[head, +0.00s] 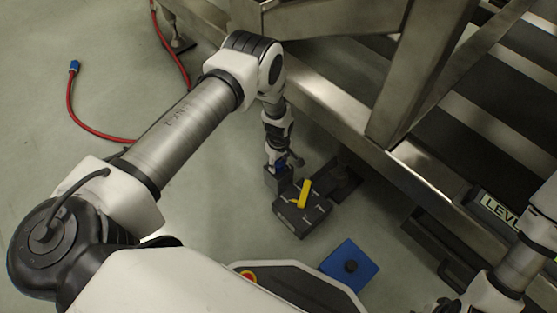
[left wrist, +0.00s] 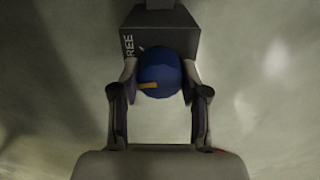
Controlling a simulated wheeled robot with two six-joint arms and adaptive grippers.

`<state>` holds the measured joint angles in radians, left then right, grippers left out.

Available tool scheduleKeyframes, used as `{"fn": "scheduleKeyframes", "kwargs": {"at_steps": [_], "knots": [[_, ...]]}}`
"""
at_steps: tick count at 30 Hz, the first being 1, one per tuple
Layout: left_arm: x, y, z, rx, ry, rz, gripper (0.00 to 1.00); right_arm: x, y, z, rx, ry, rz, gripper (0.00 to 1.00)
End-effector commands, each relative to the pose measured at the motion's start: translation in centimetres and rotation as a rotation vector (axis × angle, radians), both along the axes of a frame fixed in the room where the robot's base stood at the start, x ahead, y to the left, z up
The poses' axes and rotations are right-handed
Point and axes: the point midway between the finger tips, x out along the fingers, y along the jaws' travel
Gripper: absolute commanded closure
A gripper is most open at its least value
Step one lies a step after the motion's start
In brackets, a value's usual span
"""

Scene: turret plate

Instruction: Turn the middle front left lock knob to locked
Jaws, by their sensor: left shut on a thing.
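In the left wrist view a round blue knob (left wrist: 160,73) with a yellow-orange pointer mark sits on a dark grey block (left wrist: 172,40). White letters reading "REE" show on the block. The two fingers of my left gripper (left wrist: 159,86) are shut on the knob, one on each side. In the head view my left gripper (head: 284,165) reaches down to the small block, and the blue knob (head: 280,168) is mostly hidden by the fingers. My right arm shows at the lower right edge; its fingertips are not clear.
A dark box with a yellow handle (head: 304,194) stands right beside the block. A metal frame (head: 345,110) with steps rises at the right. A red hose (head: 73,108) lies at left on open floor.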

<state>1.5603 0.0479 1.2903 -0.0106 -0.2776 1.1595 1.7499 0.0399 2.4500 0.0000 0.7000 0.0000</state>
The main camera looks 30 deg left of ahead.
Motion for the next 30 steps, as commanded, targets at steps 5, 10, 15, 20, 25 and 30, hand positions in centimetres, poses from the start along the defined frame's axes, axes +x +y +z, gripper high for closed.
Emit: {"fn": "scheduleKeyframes", "kwargs": {"at_steps": [5, 10, 15, 20, 25, 30], "knots": [[-0.1, 0.0, 0.1, 0.0, 0.003, 0.165, 0.9, 0.0, 0.0, 0.6, 0.0, 0.0, 0.0, 0.6], [-0.1, 0.0, 0.0, 0.001, 0.003, 0.323, 0.9, 0.0, 0.0, 1.0, 0.0, 0.0, 0.0, 0.6], [-0.2, -0.1, 0.0, 0.0, 0.003, 0.463, 0.9, 0.0, 0.0, 1.3, 0.0, 0.0, 0.0, 0.6], [-0.1, -0.1, 0.0, 0.001, 0.003, 0.566, 0.9, 0.0, 0.0, 1.5, 0.0, 0.0, 0.0, 0.6], [-0.1, -0.1, 0.0, 0.0, 0.002, 0.639, 0.9, 0.0, 0.0, 1.6, 0.0, 0.0, 0.0, 0.6], [-0.1, -0.1, -0.1, 0.0, 0.002, 0.674, 0.9, 0.0, 0.0, 1.6, 0.0, 0.0, 0.0, 0.6]]}}
